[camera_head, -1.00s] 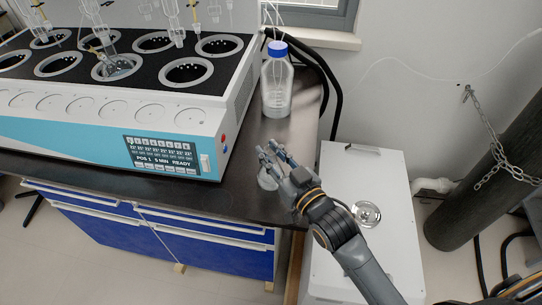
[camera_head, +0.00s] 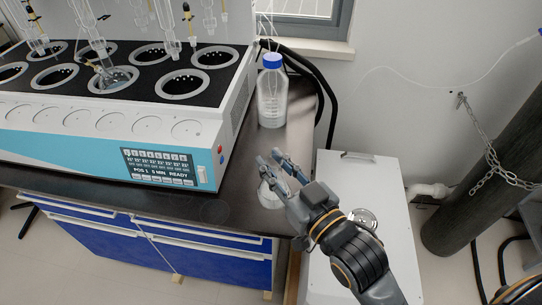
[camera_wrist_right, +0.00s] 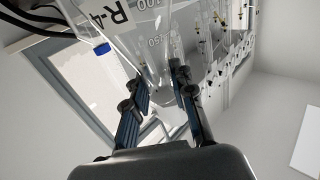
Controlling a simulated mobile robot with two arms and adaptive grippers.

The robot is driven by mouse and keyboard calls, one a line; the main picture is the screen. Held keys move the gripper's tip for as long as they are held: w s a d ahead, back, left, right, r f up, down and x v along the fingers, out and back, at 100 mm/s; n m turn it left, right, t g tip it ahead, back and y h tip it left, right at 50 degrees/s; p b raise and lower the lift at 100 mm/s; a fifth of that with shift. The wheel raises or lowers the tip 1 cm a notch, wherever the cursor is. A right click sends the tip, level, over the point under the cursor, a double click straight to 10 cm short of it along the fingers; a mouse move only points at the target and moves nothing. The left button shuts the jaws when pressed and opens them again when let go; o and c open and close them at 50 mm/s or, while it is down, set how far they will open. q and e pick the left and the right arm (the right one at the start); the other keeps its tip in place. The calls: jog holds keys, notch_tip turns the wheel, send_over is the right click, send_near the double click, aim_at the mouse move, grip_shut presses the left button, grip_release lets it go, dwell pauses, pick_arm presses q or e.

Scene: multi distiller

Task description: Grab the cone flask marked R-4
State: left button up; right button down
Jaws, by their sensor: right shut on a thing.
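The clear cone flask marked R-4 (camera_wrist_right: 140,38) fills the upper part of the right wrist view, its "R-4" label at the top left. In the head view the flask (camera_head: 269,194) is small and see-through at the bench's right end, partly behind my fingers. My right gripper (camera_head: 271,160) reaches it from the lower right. In the wrist view my right gripper (camera_wrist_right: 160,85) has its fingers on either side of the narrow part of the flask, shut on it. Whether the flask's base touches the bench is unclear. My left gripper is not in view.
The white and blue distiller (camera_head: 110,150) stands just left of the flask. A blue-capped bottle (camera_head: 272,95) stands behind it on the dark bench (camera_head: 225,208). A white cabinet (camera_head: 365,185) with a round glass item (camera_head: 363,217) on it is to the right.

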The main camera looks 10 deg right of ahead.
aim_at(282, 182)
jog(key=shift+s+a+r+p, duration=0.1)
jog(key=shift+s+r+p, duration=0.4)
jog(key=shift+s+p, duration=0.45)
jog(key=shift+s+r+p, duration=0.45)
jog(key=shift+s+p, duration=0.35)
jog(key=shift+s, duration=0.25)
jog(key=shift+s+a+r+p, duration=0.1)
jog(key=shift+s+r+p, duration=0.4)
jog(key=shift+s+p, duration=0.45)
